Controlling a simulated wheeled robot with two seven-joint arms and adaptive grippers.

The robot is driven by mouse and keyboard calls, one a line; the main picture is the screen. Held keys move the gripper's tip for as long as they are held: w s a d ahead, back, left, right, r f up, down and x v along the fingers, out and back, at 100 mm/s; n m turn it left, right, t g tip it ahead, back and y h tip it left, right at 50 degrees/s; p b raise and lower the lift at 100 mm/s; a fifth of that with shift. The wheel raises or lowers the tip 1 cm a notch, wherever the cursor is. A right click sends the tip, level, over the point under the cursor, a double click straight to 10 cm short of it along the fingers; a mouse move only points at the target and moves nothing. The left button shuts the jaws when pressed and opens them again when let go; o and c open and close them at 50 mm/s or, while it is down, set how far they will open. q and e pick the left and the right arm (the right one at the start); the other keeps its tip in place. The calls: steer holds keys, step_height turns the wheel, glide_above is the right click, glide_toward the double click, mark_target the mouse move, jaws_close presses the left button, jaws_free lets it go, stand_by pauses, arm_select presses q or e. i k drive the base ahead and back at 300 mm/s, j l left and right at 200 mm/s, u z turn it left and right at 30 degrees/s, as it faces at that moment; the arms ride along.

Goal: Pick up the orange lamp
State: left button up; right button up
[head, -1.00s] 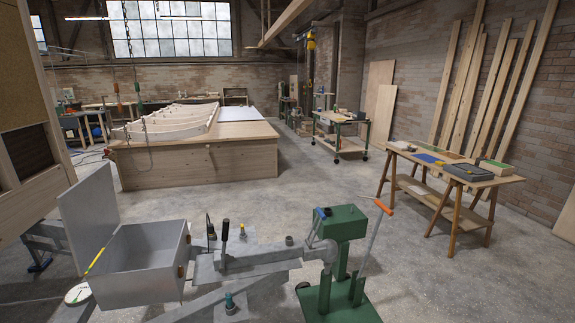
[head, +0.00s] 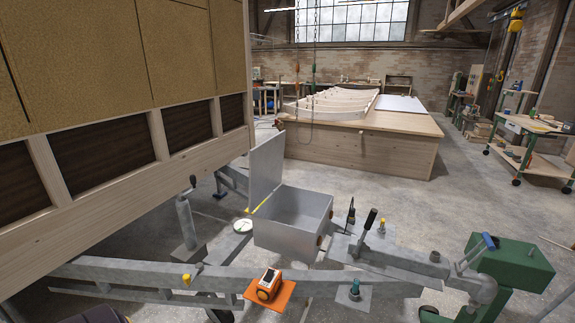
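An orange lamp (head: 265,287) with a pale and dark face sits near the bottom middle of the head view. It rests on a flat orange plate (head: 280,298) beside the grey metal trailer frame (head: 150,273). Nothing is touching it from above. Neither of my grippers can be made out in this view.
An open grey metal box (head: 292,218) stands behind the lamp, its lid raised. The wooden hut wall (head: 110,190) fills the left. A green stand (head: 510,268) is at right. A large wooden workbench (head: 360,150) is farther back, with open concrete floor around it.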

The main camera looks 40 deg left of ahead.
mark_target(266, 292)
steer(key=k+j, duration=0.1)
steer(key=j, duration=1.2)
steer(key=k+j, duration=0.15)
steer(key=j, duration=1.2)
steer(key=k+j, duration=0.15)
steer(key=j, duration=1.15)
steer(key=k+z, duration=0.05)
